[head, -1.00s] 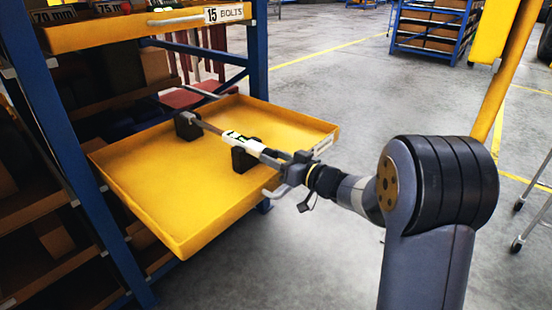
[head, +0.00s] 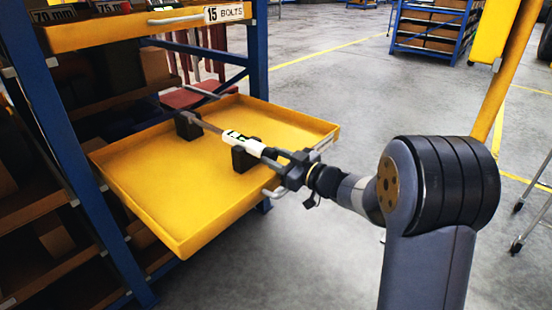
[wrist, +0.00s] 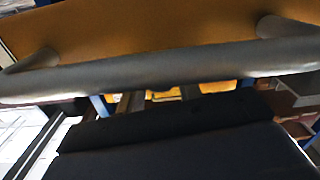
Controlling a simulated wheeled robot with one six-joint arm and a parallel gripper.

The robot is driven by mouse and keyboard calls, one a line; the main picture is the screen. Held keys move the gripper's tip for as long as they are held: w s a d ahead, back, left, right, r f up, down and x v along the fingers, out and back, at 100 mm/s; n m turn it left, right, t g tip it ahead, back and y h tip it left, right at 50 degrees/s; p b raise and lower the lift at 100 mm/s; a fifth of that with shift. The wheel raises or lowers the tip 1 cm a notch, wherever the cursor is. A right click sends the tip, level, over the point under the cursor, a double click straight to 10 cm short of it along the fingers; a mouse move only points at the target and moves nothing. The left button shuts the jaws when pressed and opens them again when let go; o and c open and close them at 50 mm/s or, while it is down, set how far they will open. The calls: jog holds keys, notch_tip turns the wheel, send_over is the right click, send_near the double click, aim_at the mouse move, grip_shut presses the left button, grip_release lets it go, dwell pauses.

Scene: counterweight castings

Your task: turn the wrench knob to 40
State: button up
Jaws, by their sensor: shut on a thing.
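A long torque wrench (head: 206,125) lies across two dark blocks (head: 188,126) in an open yellow drawer (head: 150,165). Its white, marked sleeve (head: 244,142) is beside the nearer block (head: 243,161); the figures are too small to read. My gripper (head: 284,161) is at the near end of the wrench, over the drawer's front edge, and shut on the wrench knob. The fingers hide the knob itself. In the wrist view the dark gripper body fills the bottom and the knob cannot be made out.
The drawer's grey handle is close to my gripper and spans the wrist view (wrist: 170,80). A blue rack post (head: 258,50) stands behind the drawer. An upper drawer labelled BOLTS (head: 150,24) is above left.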

dwell(0.3)
jog(key=o, duration=1)
jog(key=shift+c, duration=0.2)
jog(key=p+v, duration=0.3)
jog(key=v, duration=0.8)
jog(key=shift+a, duration=0.1)
